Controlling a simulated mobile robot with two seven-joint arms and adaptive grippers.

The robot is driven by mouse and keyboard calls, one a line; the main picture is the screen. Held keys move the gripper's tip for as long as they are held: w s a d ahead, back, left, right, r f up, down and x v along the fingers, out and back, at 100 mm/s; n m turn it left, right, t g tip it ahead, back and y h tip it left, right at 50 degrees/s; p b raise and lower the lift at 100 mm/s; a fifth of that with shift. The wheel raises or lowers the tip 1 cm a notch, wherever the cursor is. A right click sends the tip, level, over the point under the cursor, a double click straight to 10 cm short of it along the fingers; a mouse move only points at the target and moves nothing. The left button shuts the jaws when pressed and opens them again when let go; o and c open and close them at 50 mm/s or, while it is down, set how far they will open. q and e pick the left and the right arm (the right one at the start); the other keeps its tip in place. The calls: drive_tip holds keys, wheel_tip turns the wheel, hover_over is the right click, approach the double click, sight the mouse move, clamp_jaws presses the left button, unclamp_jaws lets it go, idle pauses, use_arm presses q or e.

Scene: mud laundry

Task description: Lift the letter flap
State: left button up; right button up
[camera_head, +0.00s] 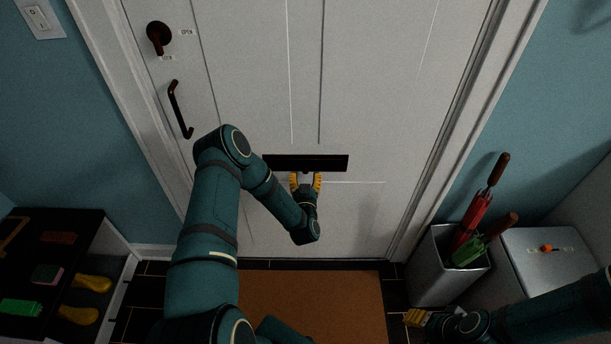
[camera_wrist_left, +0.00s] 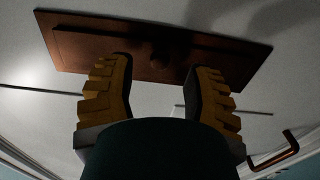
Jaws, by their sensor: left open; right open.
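The letter flap (camera_head: 335,162) is a dark horizontal plate in the middle of the white door. It also shows in the left wrist view (camera_wrist_left: 90,38) as a brown plate with a small round knob (camera_wrist_left: 172,57) on it. The flap looks closed against the door. My left gripper (camera_head: 306,179) is at the flap's lower edge with its yellow fingers apart. In the left wrist view its open fingers (camera_wrist_left: 160,85) stand on either side of the knob; I cannot tell whether they touch the plate. My right gripper (camera_head: 412,317) is open and empty, low on the right near the bin.
The door (camera_head: 390,90) has a dark pull handle (camera_head: 178,110) and a knob lock (camera_head: 159,36) on the left. A grey bin (camera_head: 425,265) with umbrellas stands right of the door. A brown mat (camera_head: 330,290) lies below. A shelf (camera_head: 95,225) with brushes stands left.

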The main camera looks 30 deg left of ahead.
sight(305, 167)
use_arm(q)
drive_tip(key=shift+x, duration=1.15)
clamp_jaws()
